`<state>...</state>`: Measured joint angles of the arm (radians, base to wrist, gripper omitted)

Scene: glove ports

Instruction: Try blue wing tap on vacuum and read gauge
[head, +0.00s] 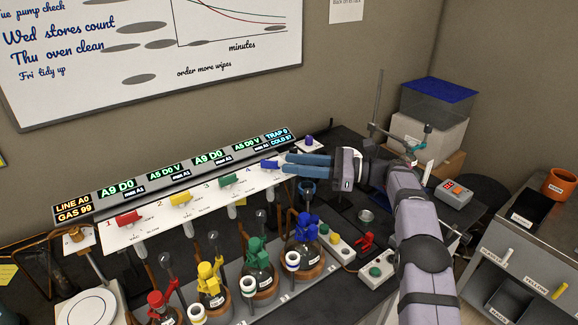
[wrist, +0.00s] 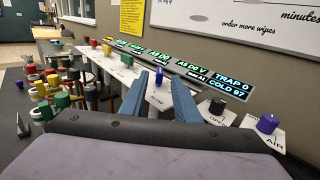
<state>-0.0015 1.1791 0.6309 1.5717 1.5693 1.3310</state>
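The blue wing tap (head: 269,164) is at the right end of the white panel, by the number 4. My gripper (head: 285,165) has its two blue fingers apart and reaches toward the tap from the right. In the wrist view the tap (wrist: 158,78) shows between and beyond the fingertips (wrist: 158,84), with no clear contact. The tap's wing seems to lie along the panel; its exact setting is hard to read. The gauge display (head: 249,145) above it reads A5 D0 V, and also shows in the wrist view (wrist: 190,67). The end display (head: 277,137) reads TRAP 0, COLD 97.
Red (head: 128,218), yellow (head: 180,199) and green (head: 228,180) taps line the panel to the left. Stoppered flasks (head: 258,278) stand in front below. A purple-blue knob (head: 308,142), marked AIR in the wrist view, is close behind my gripper. The whiteboard wall is behind.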

